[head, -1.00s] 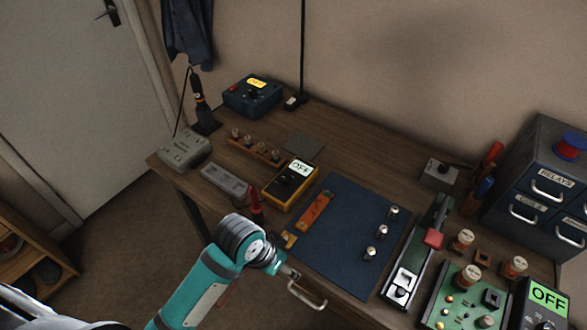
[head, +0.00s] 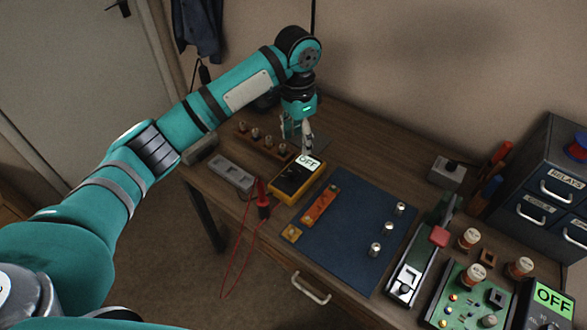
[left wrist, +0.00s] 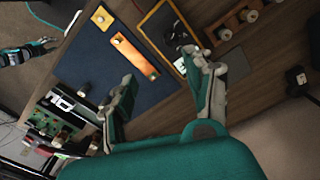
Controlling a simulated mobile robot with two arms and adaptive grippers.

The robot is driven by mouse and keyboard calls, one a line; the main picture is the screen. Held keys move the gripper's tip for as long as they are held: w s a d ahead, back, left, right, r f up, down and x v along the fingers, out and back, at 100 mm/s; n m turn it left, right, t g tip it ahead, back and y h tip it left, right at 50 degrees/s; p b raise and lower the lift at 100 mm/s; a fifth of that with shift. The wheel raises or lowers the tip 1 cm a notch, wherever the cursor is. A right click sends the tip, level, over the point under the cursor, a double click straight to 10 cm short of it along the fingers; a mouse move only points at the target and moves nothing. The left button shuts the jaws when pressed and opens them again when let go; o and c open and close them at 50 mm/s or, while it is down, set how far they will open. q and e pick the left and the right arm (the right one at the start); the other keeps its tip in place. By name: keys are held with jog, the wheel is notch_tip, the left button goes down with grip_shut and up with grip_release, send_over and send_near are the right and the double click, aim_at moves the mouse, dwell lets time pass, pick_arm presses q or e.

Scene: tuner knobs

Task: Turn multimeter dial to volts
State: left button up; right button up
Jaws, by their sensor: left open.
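The yellow-edged multimeter (head: 296,182) lies on the bench left of the blue mat, and its lit display reads OFF. In the left wrist view the multimeter (left wrist: 160,32) is at the top, with a dark round part, perhaps its dial, near the right finger. My left gripper (head: 298,138) points down over the bench just behind the multimeter. Its fingers are apart with nothing between them in the left wrist view (left wrist: 163,82). In the head view, the fingertips overlap the display end; I cannot tell whether they touch. A teal-and-white gripper, apparently my right (left wrist: 38,48), shows small at the left edge.
Red test leads (head: 263,203) hang over the front edge. A rack of small knobs (head: 262,140) stands behind left. The blue mat (head: 340,250) carries an orange bar (head: 320,205) and several metal knobs. Another device reading OFF (head: 552,298) stands front right.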

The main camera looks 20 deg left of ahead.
aim_at(293, 171)
pick_arm(q)
jog(key=f, duration=0.4)
jog(key=w+a+f+p, duration=0.1)
jog(key=f, duration=0.4)
jog(key=f+p, duration=0.1)
jog(key=f, duration=0.4)
jog(key=shift+w+a, duration=0.2)
jog(key=shift+a, duration=0.2)
jog(key=shift+c, duration=0.2)
grip_shut()
